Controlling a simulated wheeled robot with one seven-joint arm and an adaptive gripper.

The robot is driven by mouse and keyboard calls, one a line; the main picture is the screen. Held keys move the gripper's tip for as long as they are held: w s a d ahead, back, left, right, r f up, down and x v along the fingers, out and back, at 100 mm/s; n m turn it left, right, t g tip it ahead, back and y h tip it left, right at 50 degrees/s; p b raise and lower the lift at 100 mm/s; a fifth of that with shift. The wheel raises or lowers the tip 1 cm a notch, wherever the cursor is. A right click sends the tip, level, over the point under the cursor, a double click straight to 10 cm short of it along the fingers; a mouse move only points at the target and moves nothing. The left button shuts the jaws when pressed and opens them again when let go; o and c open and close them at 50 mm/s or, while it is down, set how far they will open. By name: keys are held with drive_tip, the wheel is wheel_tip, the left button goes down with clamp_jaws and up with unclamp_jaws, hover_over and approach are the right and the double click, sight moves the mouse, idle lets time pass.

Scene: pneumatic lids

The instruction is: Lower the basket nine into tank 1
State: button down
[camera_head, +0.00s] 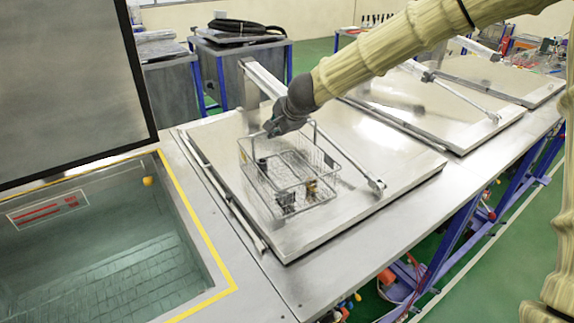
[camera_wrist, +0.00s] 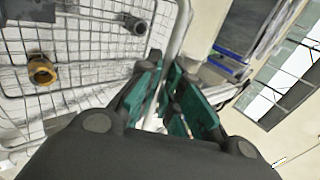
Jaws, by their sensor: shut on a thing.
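A wire basket (camera_head: 262,188) with a few small metal parts in it hangs from my gripper (camera_head: 272,130) above a closed steel lid (camera_head: 370,150) in the head view. In the wrist view the gripper's green-padded fingers (camera_wrist: 172,100) are shut around the basket's handle bar (camera_wrist: 178,40), and the basket mesh (camera_wrist: 80,50) fills the left side. A brass-coloured part (camera_wrist: 41,68) lies in the basket. An open tank (camera_head: 110,240) with a yellow-edged rim lies to the left, its dark lid (camera_head: 70,80) raised. I cannot read a tank number.
More closed steel lids (camera_head: 440,105) with lift arms line the bench to the right. A lift arm (camera_head: 350,160) crosses the lid beside the basket. A bare steel strip (camera_head: 225,220) separates that lid from the open tank. Dark cabinets (camera_head: 240,65) stand behind.

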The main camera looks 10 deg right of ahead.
drive_tip(key=shift+r, duration=0.3)
drive_tip(key=shift+r+p, duration=1.25)
drive_tip(key=shift+p, duration=0.5)
